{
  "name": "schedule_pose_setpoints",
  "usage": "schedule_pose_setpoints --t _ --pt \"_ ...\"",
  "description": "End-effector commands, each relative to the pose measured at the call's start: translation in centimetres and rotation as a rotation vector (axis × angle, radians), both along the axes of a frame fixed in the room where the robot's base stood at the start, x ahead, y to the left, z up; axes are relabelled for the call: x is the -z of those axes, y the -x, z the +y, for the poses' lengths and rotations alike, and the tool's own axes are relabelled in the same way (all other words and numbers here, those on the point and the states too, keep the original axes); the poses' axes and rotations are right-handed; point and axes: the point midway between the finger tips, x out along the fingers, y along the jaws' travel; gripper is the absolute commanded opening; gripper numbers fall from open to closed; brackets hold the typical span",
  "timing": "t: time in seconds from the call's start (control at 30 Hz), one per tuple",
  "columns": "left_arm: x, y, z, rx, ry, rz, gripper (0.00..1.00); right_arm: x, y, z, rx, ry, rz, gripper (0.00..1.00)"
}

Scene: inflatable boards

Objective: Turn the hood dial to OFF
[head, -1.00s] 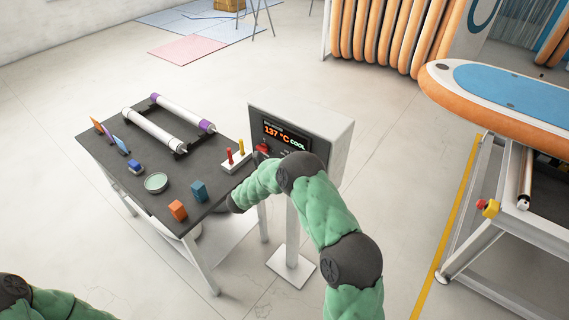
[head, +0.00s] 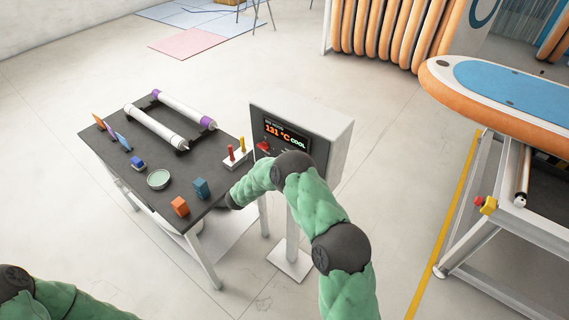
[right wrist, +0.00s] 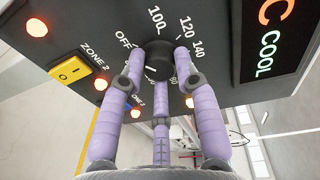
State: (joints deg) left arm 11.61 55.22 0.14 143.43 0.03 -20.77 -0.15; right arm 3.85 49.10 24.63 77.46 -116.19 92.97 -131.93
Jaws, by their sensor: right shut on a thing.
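The dark round hood dial (right wrist: 158,62) is on the control panel in the right wrist view. Around it are OFF and numbers including 100, 120 and 140. A short white mark shows on its lower left; I cannot tell exactly which label it points to. My right gripper (right wrist: 160,72) is shut on the dial, its purple fingers around it. In the head view the grey control box (head: 330,140) shows 131 °C COOL, and my right arm hides the dial and gripper. My left arm shows at the lower left, its gripper out of view.
A yellow rocker switch (right wrist: 72,70) and lit orange lamps (right wrist: 37,27) sit beside the dial. The dark table (head: 105,150) left of the box carries a roller rack (head: 155,128), a round dish (head: 159,179), an orange block (head: 180,206) and a blue block (head: 201,188).

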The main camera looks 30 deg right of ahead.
Motion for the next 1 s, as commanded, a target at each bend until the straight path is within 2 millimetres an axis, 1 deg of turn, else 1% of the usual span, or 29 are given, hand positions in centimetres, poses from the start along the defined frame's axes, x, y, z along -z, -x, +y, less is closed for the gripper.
schedule_pose_setpoints --t 0.03,0.5,0.53,0.6,0.9,1.0 --pt "-0.03 0.0 0.0 0.0 0.0 0.0 0.4 0.29 0.15 0.01 0.001 0.0 0.013 0.0" --pt "-0.04 0.0 0.0 0.0 0.0 0.0 0.4 0.29 0.15 0.01 0.001 0.004 0.023 0.0" --pt "-0.04 0.0 0.0 0.0 0.0 0.0 0.4 0.29 0.15 0.01 0.001 0.004 0.023 0.38" --pt "-0.04 0.0 0.0 0.0 0.0 0.0 0.4 0.26 0.13 0.01 0.001 0.005 0.022 0.55" --pt "-0.04 0.0 0.0 0.0 0.0 0.0 0.4 0.08 0.04 0.02 0.001 0.006 0.018 0.55" --pt "-0.05 -0.01 0.0 0.0 0.0 0.0 0.4 0.05 0.1 0.36 -0.001 0.005 0.017 0.55"
